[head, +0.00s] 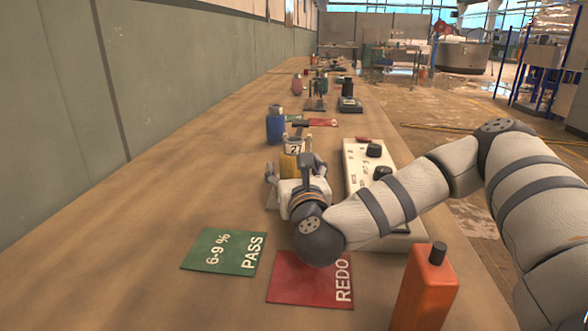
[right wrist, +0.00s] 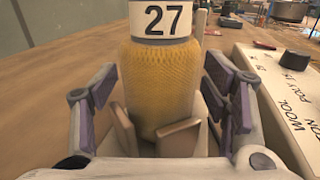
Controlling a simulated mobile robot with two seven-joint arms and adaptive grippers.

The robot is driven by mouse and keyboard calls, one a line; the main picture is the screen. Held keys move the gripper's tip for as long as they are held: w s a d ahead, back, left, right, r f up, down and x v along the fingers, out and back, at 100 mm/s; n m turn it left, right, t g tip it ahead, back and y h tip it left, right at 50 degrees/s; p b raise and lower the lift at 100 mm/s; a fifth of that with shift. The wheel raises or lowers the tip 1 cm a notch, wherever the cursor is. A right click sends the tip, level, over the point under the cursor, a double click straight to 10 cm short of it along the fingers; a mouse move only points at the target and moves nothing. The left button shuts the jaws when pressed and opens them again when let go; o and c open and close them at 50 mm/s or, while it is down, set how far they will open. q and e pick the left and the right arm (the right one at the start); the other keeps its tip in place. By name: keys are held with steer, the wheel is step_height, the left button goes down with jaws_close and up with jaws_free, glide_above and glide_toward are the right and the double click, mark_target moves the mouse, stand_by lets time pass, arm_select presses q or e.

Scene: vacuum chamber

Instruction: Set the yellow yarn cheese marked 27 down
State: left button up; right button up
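The yellow yarn cheese (right wrist: 160,88) stands upright, with a white band marked 27 near its top. In the head view the cheese (head: 289,167) is just beyond my right gripper (head: 290,178), partly hidden by it. Pale flaps (right wrist: 180,138) stand in front of the lower yarn. The underside of the cheese is hidden, so its contact with the table cannot be seen. My left gripper is out of view.
A green PASS mat (head: 224,251) and a red REDO mat (head: 311,280) lie in front. A white panel (head: 358,160) with dark knobs is on the right. A blue bottle (head: 275,127) stands beyond the cheese, an orange bottle (head: 424,290) at front right. The left tabletop is clear.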

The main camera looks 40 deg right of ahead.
mark_target(297, 173)
steer(key=shift+s+a+r, duration=0.1)
steer(key=shift+s+r, duration=0.05)
steer(key=shift+r, duration=0.15)
steer(key=v, duration=0.6)
steer(key=shift+s+a+f, duration=0.15)
steer(key=shift+a, duration=0.05)
steer(key=shift+s+a, duration=0.2)
steer(key=shift+s, duration=0.1)
